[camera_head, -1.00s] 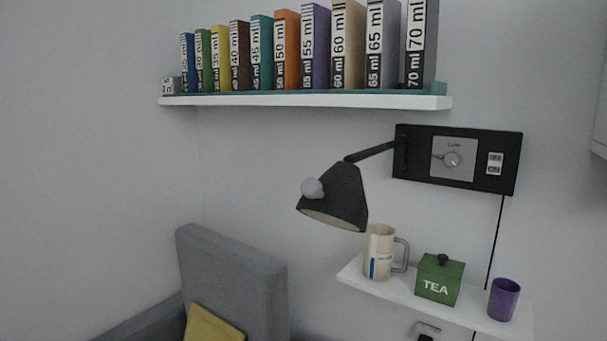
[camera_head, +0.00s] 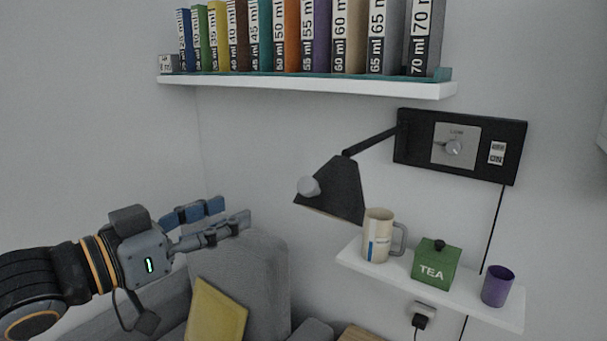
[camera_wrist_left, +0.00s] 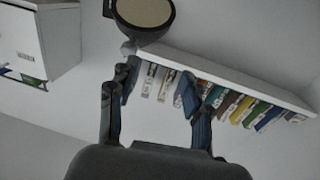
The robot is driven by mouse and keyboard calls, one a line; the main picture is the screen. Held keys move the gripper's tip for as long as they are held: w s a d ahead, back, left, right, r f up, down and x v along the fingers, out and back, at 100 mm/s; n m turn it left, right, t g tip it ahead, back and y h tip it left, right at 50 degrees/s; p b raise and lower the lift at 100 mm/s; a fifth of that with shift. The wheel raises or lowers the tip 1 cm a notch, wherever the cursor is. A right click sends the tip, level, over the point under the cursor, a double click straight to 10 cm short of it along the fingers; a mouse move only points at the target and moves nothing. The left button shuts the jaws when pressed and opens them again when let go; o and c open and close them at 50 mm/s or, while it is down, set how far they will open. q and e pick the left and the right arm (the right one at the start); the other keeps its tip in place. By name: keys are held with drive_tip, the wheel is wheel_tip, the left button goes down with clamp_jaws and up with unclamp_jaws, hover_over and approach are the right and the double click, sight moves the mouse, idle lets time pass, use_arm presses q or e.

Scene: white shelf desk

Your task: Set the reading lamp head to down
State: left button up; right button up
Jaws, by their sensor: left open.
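The reading lamp's dark head (camera_head: 336,188) hangs from a short arm (camera_head: 372,142) fixed to a black wall panel (camera_head: 415,140). The head opens downward with a tilt toward the lower left, and a pale round knob (camera_head: 308,187) sits on its left side. In the left wrist view the lamp head (camera_wrist_left: 146,14) shows at the top, its pale round opening facing the camera. My left gripper (camera_head: 236,212) is open and empty, left of the lamp head and a little lower, apart from it. Its spread fingers also show in the left wrist view (camera_wrist_left: 158,88). My right gripper is not in view.
A shelf (camera_head: 300,86) with several colored boxes runs above the lamp. A lower shelf (camera_head: 350,257) holds a mug (camera_head: 377,236), a green tea box (camera_head: 435,266) and a purple cup (camera_head: 497,286). A grey chair (camera_head: 262,275) with a yellow cushion (camera_head: 216,313) stands below.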

use_arm(q)
drive_tip(key=m, duration=0.1)
approach(303, 186)
drive_tip(key=s+a, duration=0.2)
drive_tip(key=a, duration=0.1)
drive_tip(key=g+h, duration=0.1)
drive_tip(key=p+x, duration=0.4)
drive_tip(key=x, duration=0.9)
drive_tip(key=shift+w+r, duration=0.1)
drive_tip(key=shift+w, duration=0.05)
drive_tip(key=shift+w+d+p, duration=0.25)
drive_tip(key=shift+d+p, duration=0.05)
clamp_jaws()
